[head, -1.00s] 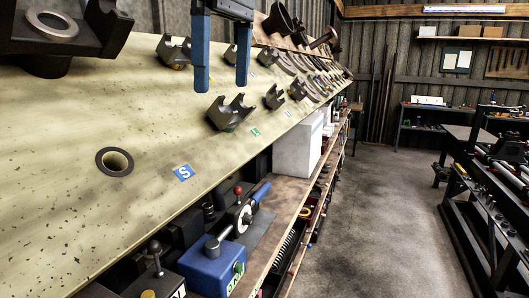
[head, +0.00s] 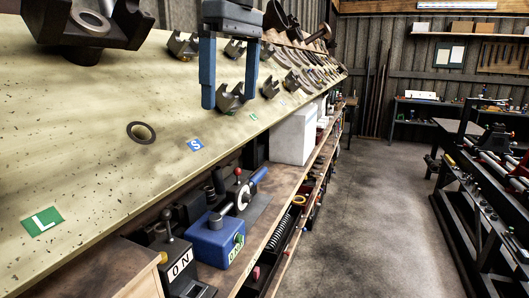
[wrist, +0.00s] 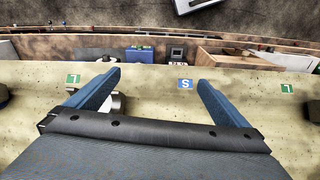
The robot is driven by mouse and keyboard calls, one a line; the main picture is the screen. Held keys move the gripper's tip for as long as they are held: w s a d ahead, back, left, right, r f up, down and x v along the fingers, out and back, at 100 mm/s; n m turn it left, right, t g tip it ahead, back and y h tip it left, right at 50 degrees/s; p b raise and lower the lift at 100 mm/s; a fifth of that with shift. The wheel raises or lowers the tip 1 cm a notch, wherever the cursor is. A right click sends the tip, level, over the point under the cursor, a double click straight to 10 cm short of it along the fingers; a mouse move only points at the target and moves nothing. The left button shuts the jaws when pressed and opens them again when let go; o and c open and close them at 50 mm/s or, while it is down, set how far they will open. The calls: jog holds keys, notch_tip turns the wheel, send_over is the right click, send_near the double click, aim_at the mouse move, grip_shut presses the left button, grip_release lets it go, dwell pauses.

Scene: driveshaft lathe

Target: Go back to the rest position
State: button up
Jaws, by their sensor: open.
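My gripper (head: 229,98) is open, with two blue fingers pointing down from a dark grey body. In the head view it hangs over the slanted, speckled board, in front of a dark cradle (head: 230,99). In the wrist view my gripper (wrist: 158,82) shows its fingers spread wide, with nothing held between them. A pale round part with a dark bore shows partly behind the left finger in that view.
The slanted board (head: 75,130) carries several cradles, a ringed hole (head: 141,132), a blue S label (head: 195,145) and a green L label (head: 43,221). Below are a blue lever box (head: 215,240) and an ON switch (head: 181,265). The floor (head: 370,220) to the right is clear.

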jog(key=w+d+f+m+b, duration=0.1)
jog(key=d+f+m+b, duration=0.1)
jog(key=d+f, duration=0.5)
jog(key=d+f+m+b, duration=0.1)
jog(key=d+f+m, duration=0.2)
jog(key=f, duration=0.9)
jog(key=w+d+f+m+b, duration=0.1)
jog(key=d+f+m+b, duration=0.1)
jog(key=d+f, duration=0.5)
jog(key=s+d+f+m+b, duration=0.1)
jog(key=s+d+f, duration=0.2)
jog(key=f, duration=0.4)
jog(key=s+d+f+m+b, duration=0.1)
jog(key=s+d+f+m, duration=0.1)
jog(key=s+f, duration=0.3)
jog(key=s+d+f+m+t, duration=0.1)
jog(key=s+d+f+m, duration=0.1)
jog(key=f, duration=0.7)
jog(key=shift+s+d+h+b, duration=0.4)
jog(key=shift+s+d, duration=0.5)
jog(key=shift+s, duration=0.25)
